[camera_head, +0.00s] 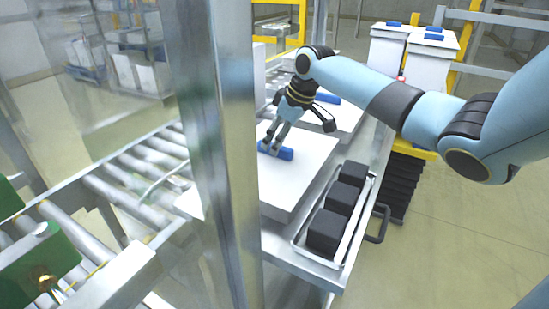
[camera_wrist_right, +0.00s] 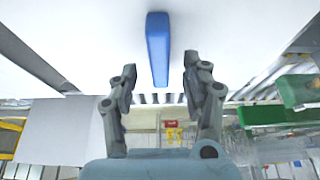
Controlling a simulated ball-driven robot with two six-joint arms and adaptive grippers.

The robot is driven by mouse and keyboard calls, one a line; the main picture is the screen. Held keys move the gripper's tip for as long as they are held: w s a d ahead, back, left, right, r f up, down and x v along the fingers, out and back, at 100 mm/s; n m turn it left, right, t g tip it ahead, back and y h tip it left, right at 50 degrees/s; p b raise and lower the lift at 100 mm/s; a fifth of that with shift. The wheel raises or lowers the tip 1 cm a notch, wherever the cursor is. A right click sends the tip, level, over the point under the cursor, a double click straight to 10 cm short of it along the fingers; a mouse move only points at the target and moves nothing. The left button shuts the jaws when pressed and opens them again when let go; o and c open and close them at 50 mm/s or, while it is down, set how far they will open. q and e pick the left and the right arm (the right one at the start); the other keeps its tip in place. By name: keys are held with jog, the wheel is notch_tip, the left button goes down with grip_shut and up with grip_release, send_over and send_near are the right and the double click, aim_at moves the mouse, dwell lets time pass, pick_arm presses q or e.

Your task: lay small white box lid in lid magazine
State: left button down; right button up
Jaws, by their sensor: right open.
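A flat white lid (camera_head: 300,176) with a blue bar grip (camera_head: 285,154) lies on the metal table in the head view. My right gripper (camera_head: 275,144) points down at the blue grip. In the right wrist view the gripper (camera_wrist_right: 160,72) is open, with one finger to each side of the blue grip (camera_wrist_right: 158,48). The fingers look apart from it; whether they touch cannot be told. The white surface (camera_wrist_right: 230,30) fills the top of that view. A second white piece with a blue grip (camera_head: 328,98) lies behind. I cannot tell which part is the lid magazine. My left gripper is not in view.
A metal tray (camera_head: 338,252) with black blocks (camera_head: 328,232) stands at the table's right edge. A roller conveyor (camera_head: 130,185) runs at left, behind a metal post (camera_head: 222,150). White stacks with blue grips (camera_head: 425,65) stand at back right. Floor at right is clear.

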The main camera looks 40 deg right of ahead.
jog(key=shift+w+f, duration=0.1)
jog(key=shift+f, duration=0.3)
jog(key=shift+f, duration=0.25)
dwell(0.3)
grip_shut()
